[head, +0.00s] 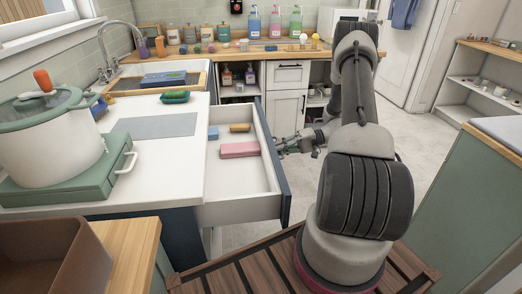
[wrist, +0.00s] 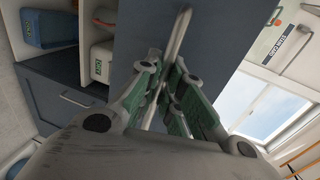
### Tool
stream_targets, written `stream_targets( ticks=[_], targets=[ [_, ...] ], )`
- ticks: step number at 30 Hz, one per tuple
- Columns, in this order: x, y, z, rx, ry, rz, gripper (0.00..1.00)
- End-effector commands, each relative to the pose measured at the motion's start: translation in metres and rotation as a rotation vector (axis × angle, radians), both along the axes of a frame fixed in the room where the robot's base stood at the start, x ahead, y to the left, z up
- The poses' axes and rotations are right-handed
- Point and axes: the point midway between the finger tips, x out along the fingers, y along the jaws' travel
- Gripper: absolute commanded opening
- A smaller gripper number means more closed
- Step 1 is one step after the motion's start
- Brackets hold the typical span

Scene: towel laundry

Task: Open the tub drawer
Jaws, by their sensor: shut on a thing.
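The drawer (head: 247,207) is pulled well out of the white-topped counter, with its dark blue front facing right. Inside it lie a pink block (head: 240,149), a small blue block (head: 213,133) and a brown block (head: 240,128). My gripper (head: 284,146) is at the outer side of the drawer front. In the wrist view, my gripper (wrist: 170,88) is shut on the light metal handle (wrist: 181,30) of the dark blue drawer front (wrist: 135,45). The fingers hide part of the handle.
A white pot (head: 48,140) stands on a green stove (head: 75,185) at the counter's left. A white cabinet (head: 286,112) stands behind the drawer. A green cabinet (head: 470,215) is at the right. Pale floor (head: 420,140) lies clear between.

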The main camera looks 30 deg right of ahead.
Motion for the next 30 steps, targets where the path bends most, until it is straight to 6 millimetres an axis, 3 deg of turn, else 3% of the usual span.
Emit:
stream_targets(
  ticks=[3,9,25,27,29,30],
  targets=[
    [-0.006,-0.02,-0.001,-0.001,0.001,-0.001,0.0],
    [-0.013,-0.039,-0.001,-0.002,0.002,0.0,0.0],
    [-0.015,-0.047,-0.001,-0.001,0.001,0.0,0.0],
    [-0.015,-0.047,-0.001,-0.001,0.001,0.0,0.19],
    [-0.015,-0.047,-0.001,-0.001,0.001,0.0,0.3],
    [-0.015,-0.047,-0.001,-0.001,0.001,0.0,0.31]
  ],
)
